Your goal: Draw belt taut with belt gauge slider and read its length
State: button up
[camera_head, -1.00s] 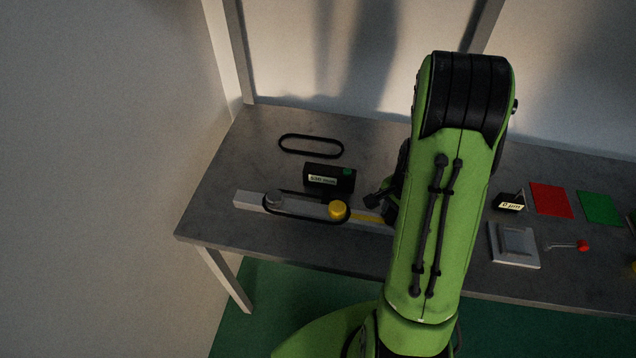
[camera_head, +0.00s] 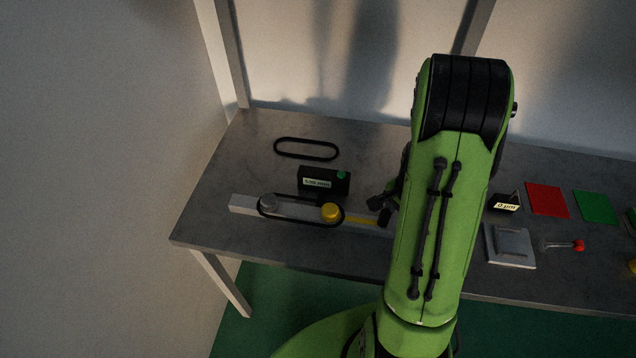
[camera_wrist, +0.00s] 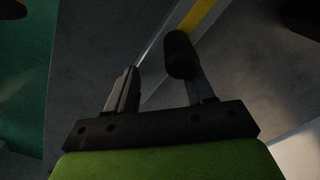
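The belt gauge is a pale rail (camera_head: 241,203) with a grey post (camera_head: 268,201), a yellow slider knob (camera_head: 330,211) and a yellow stripe to its right. A black belt (camera_head: 295,224) loops around both posts; I cannot tell whether it is taut. Behind it stands a black readout box (camera_head: 311,174) whose label ends in mm, digits blurred. My gripper (camera_wrist: 160,90) is open, over the stripe end of the rail, right of the yellow knob. In the wrist view a dark cylinder (camera_wrist: 181,54) stands close by the right finger; I cannot tell whether they touch.
A second black belt (camera_head: 306,149) lies flat behind the box. To the right of my arm are a small display (camera_head: 507,202), a red mat (camera_head: 547,199), a green mat (camera_head: 596,206), a grey block device (camera_head: 510,246) and a red-knobbed lever (camera_head: 578,245). The table's left part is clear.

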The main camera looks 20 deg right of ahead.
jog(key=shift+w+a+r+p, duration=0.1)
jog(key=shift+a+r+p, duration=0.1)
jog(key=shift+r+p, duration=0.15)
notch_tip(320, 180, up, 6)
jog(key=p, duration=0.4)
jog(key=shift+a+f, duration=0.1)
jog(key=shift+f, duration=0.3)
